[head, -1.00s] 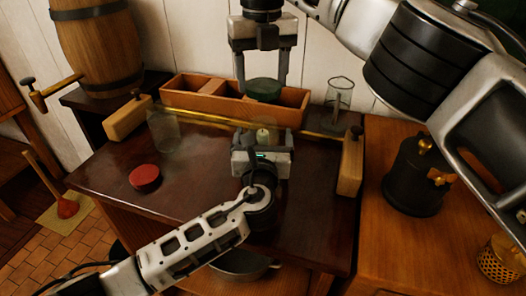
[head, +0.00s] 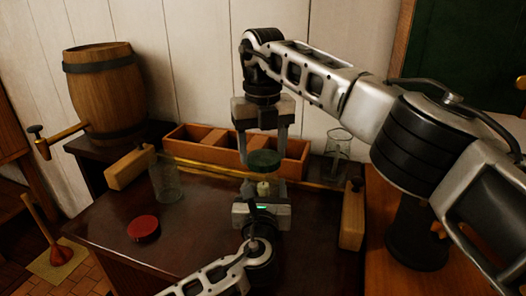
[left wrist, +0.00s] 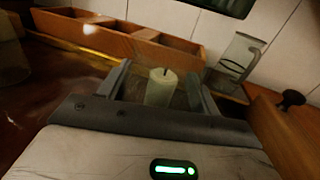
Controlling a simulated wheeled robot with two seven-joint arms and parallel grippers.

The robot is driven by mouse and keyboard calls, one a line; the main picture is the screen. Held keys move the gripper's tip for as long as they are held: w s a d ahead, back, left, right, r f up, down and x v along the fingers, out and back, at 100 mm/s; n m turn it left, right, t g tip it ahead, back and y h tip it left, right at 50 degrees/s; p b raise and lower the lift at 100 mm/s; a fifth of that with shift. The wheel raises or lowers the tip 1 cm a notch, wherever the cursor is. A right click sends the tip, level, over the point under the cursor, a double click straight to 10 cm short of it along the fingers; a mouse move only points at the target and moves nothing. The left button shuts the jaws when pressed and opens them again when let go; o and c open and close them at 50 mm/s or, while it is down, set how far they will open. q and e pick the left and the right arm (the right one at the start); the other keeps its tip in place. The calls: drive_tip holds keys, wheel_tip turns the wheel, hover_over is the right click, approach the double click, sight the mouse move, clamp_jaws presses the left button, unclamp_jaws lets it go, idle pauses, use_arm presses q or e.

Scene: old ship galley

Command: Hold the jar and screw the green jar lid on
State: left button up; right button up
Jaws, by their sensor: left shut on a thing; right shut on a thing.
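The clear glass jar (head: 264,178) stands upright between the fingers of my left gripper (head: 263,190), which is shut on it. The green jar lid (head: 265,158) is level, directly above the jar. My right gripper (head: 264,150) points down and is shut on the lid. The lid is at or just above the jar's rim; I cannot tell whether they touch.
A red lid (head: 143,228) and an empty glass jar (head: 166,178) are on the dark table at left. A wooden divided box (head: 205,151) stands behind, with a glass beaker (head: 338,148) right of it. A brass rail (head: 215,172) crosses the table behind the jar.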

sight(267, 158)
drive_tip(key=shift+f, duration=0.45)
drive_tip(key=shift+f, duration=0.1)
drive_tip(key=shift+f, duration=0.8)
drive_tip(key=shift+f, duration=0.6)
use_arm(q)
clamp_jaws()
use_arm(e)
drive_tip(key=m, duration=0.7)
drive_tip(key=shift+d, duration=0.25)
use_arm(q)
drive_tip(key=shift+f, duration=0.1)
use_arm(e)
drive_tip(key=m, duration=0.7)
drive_tip(key=shift+s+d, duration=0.15)
drive_tip(key=m, duration=0.7)
drive_tip(key=shift+s, duration=0.2)
drive_tip(key=m, duration=0.5)
drive_tip(key=shift+s, duration=0.15)
